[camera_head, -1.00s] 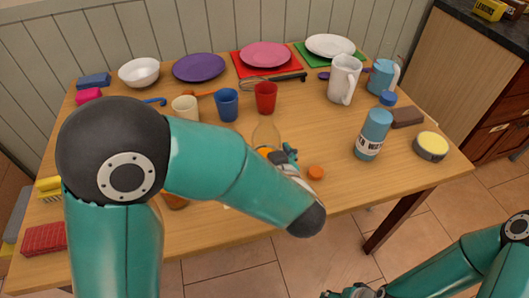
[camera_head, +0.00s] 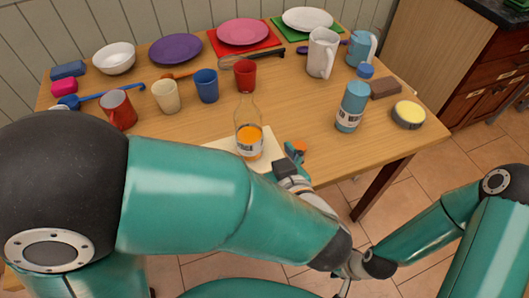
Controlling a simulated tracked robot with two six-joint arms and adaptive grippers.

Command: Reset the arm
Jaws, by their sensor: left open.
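My left arm reaches in from the left across the front of the table (camera_head: 205,128). Its gripper (camera_head: 292,155) is open at the table's front edge, just right of a clear bottle (camera_head: 248,130) and apart from it. The bottle stands upright with orange contents on a pale board (camera_head: 222,144). An orange cap (camera_head: 299,146) lies right by the fingertips; I cannot tell whether they touch. My right arm comes in from the lower right, in front of the table. Its gripper end is partly hidden by the left arm, so its jaws cannot be read.
A red mug (camera_head: 118,110), a cream cup (camera_head: 166,97), a blue cup (camera_head: 206,86) and a red cup (camera_head: 245,74) stand behind. Plates line the back. The table's front right is clear.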

